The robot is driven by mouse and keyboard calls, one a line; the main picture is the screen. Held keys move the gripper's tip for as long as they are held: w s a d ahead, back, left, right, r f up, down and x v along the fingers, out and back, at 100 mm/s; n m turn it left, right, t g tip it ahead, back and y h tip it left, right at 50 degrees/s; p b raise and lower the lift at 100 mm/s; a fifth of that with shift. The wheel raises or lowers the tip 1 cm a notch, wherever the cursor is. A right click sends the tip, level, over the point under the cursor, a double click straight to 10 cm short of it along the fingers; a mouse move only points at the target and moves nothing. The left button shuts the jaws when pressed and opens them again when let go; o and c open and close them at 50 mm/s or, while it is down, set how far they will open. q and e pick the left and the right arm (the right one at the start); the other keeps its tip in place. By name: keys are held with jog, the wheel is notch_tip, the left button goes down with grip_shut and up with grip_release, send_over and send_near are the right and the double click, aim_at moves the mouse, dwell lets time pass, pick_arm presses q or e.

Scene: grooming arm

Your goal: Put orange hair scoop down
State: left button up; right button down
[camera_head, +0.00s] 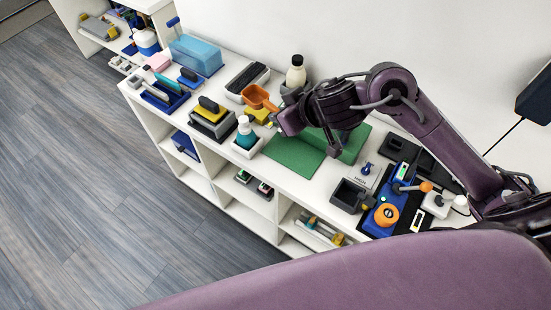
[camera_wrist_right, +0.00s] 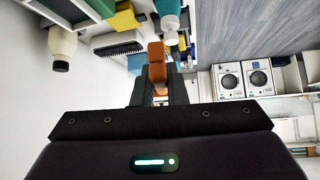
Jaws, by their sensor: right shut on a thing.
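The orange hair scoop (camera_head: 256,96) is above the top of the white shelf unit, near its back half. My right gripper (camera_head: 276,114) is shut on the scoop's handle, and the scoop's cup points away to the left. In the right wrist view the orange handle of the scoop (camera_wrist_right: 157,64) sits between the dark fingers of my right gripper (camera_wrist_right: 158,92). I cannot tell whether the scoop touches the surface below. My left gripper is not in view.
A green mat (camera_head: 293,155) lies below my right arm. A teal-and-white bottle (camera_head: 246,135), a yellow block (camera_head: 259,116), a cream bottle (camera_head: 296,72) and a black brush in a tray (camera_head: 246,78) stand close by.

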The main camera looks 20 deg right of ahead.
jog(key=r, duration=0.1)
jog(key=s+r+n+y+p, duration=0.1)
jog(key=d+r+n, duration=0.1)
jog(key=shift+s+r+g, duration=0.2)
jog(key=shift+s+g, duration=0.2)
jog(key=shift+s+d+f+y, duration=0.1)
jog(key=shift+s+d+y, duration=0.1)
jog(key=shift+y, duration=0.1)
pick_arm(q)
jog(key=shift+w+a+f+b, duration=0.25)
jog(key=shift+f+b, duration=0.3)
jog(key=shift+b, duration=0.45)
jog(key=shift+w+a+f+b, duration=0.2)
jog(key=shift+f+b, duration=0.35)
jog(key=shift+b, duration=0.4)
pick_arm(e)
jog(key=shift+f, duration=9.8)
jog(key=shift+f, duration=0.15)
jog(key=c, duration=1.5)
grip_release()
jog(key=shift+o, duration=0.2)
